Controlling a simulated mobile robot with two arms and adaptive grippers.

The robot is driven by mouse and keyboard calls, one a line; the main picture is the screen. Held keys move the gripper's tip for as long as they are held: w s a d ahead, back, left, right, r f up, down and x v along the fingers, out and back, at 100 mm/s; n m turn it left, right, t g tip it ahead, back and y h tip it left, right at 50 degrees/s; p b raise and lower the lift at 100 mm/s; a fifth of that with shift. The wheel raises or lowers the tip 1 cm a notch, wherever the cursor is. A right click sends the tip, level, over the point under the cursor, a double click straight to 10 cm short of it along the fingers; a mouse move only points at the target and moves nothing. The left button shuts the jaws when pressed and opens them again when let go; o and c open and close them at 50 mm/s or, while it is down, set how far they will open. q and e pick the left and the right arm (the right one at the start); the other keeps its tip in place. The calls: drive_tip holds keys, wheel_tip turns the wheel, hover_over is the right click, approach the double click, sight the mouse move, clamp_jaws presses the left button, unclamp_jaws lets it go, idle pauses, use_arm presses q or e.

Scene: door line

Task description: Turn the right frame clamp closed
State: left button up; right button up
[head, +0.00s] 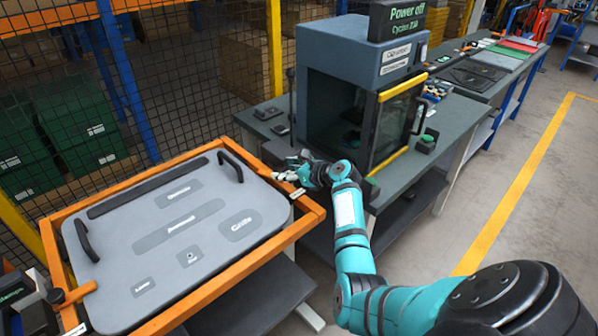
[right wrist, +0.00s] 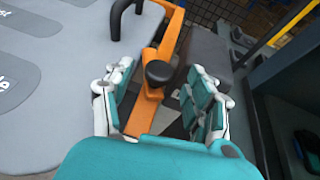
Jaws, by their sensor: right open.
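The grey door panel (head: 190,215) lies in an orange frame (head: 300,232). The right frame clamp shows in the right wrist view as an orange lever (right wrist: 147,108) with a black knob (right wrist: 159,72). My right gripper (head: 286,176) is at the right side of the frame, over this clamp, which it mostly hides in the head view. In the right wrist view the fingers (right wrist: 160,95) stand open on either side of the lever, apart from each other. The left frame clamp, with an orange lever (head: 76,294), is at the frame's left side. My left gripper is not in view.
A grey machine cabinet (head: 340,62) with a yellow-edged door stands on a bench just beyond my right gripper. Black handles (head: 231,166) rise from the panel. A wire-mesh fence (head: 190,80) runs behind. The floor to the right is clear, with a yellow line.

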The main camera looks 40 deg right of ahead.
drive_tip(key=v, duration=1)
drive_tip(key=shift+s, duration=0.4)
drive_tip(key=shift+d+r, duration=0.1)
drive_tip(key=shift+r, duration=0.05)
